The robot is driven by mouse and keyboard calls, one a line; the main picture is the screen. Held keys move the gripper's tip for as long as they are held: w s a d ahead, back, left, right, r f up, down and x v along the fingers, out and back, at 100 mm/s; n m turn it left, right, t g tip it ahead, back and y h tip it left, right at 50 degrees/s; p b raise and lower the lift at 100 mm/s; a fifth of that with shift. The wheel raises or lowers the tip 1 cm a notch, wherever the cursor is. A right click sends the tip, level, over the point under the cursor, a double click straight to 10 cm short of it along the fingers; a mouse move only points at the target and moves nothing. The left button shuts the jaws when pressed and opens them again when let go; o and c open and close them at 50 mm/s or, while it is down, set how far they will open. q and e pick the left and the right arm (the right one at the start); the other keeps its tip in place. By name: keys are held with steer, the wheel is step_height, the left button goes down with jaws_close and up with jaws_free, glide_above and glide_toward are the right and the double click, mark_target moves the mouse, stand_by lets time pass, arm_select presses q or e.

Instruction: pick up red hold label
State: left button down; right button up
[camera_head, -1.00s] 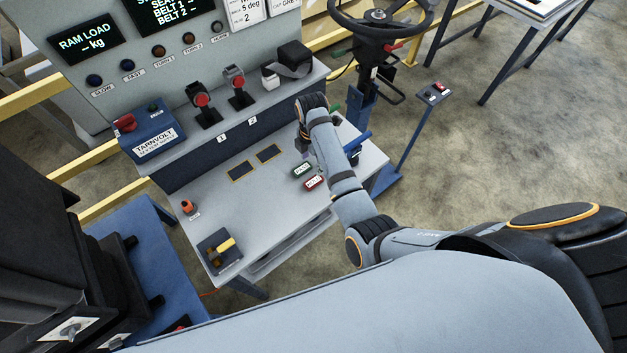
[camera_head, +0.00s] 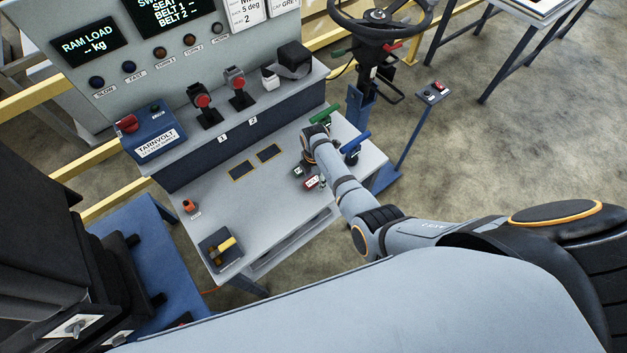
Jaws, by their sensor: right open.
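The red hold label (camera_head: 311,183) lies on the grey bench top, partly covered by my right wrist and gripper. A dark green label (camera_head: 297,170) lies just behind it and is also partly covered. My right gripper (camera_head: 321,181) is small and mostly hidden by my own wrist. It is open and close to the right side of the red label; I cannot tell whether it touches it. My left gripper is not in view.
The grey bench (camera_head: 262,208) has a green-handled tool (camera_head: 327,115) and a blue-handled tool (camera_head: 356,142) at its right end. A yellow-handled item (camera_head: 225,245) lies in a dark tray at front left. A blue supply box (camera_head: 152,132) stands on the ledge. The bench middle is clear.

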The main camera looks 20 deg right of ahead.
steer(key=c, duration=1)
steer(key=shift+r, duration=0.15)
